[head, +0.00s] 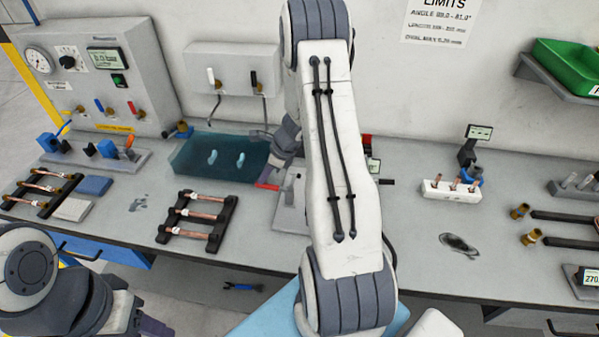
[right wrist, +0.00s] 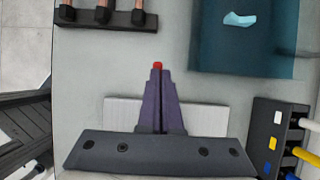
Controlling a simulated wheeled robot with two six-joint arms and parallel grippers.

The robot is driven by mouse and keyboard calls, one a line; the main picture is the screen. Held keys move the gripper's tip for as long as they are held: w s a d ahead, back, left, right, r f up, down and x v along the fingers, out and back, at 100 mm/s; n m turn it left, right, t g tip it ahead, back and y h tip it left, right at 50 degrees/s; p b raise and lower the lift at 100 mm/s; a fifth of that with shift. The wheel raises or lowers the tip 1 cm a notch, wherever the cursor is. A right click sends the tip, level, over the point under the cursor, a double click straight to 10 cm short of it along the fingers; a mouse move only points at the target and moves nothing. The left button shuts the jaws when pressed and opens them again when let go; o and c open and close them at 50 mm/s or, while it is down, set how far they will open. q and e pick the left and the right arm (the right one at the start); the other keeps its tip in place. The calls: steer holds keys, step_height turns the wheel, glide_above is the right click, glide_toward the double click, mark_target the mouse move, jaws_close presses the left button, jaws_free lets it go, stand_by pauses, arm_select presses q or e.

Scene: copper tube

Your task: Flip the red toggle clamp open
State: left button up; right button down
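The red toggle clamp's handle (head: 267,186) shows as a short red bar at the left edge of a light grey plate (head: 289,205), pointing left. The rest of the clamp is hidden behind my right arm. My right gripper (head: 277,174) is right at the handle in the head view, partly hidden by its own arm. In the right wrist view, its purple fingers (right wrist: 157,72) are together, and the red handle tip (right wrist: 157,65) shows just beyond them. No red shows between the fingers. My left gripper (head: 152,326) is barely in view at the bottom left; its fingers cannot be made out.
A dark teal tray (head: 190,157) lies left of the handle. A black rack with copper tubes (head: 182,227) stands front left. A blue-levered fixture (head: 110,150) is farther left. A white block with copper pieces (head: 436,191) stands right of my arm. The bench between is clear.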

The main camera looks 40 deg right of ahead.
steer(key=shift+s+a+f, duration=0.1)
steer(key=shift+a+f, duration=0.05)
steer(key=shift+a, duration=0.05)
steer(key=r+p, duration=0.2)
steer(key=r, duration=0.1)
steer(key=r+p, duration=0.1)
steer(key=p, duration=0.1)
steer(key=shift+d+r, duration=0.25)
step_height(320, 180, up, 10)
steer(key=s+b, duration=0.1)
steer(key=shift+d+f, duration=0.15)
steer(key=shift+d, duration=0.25)
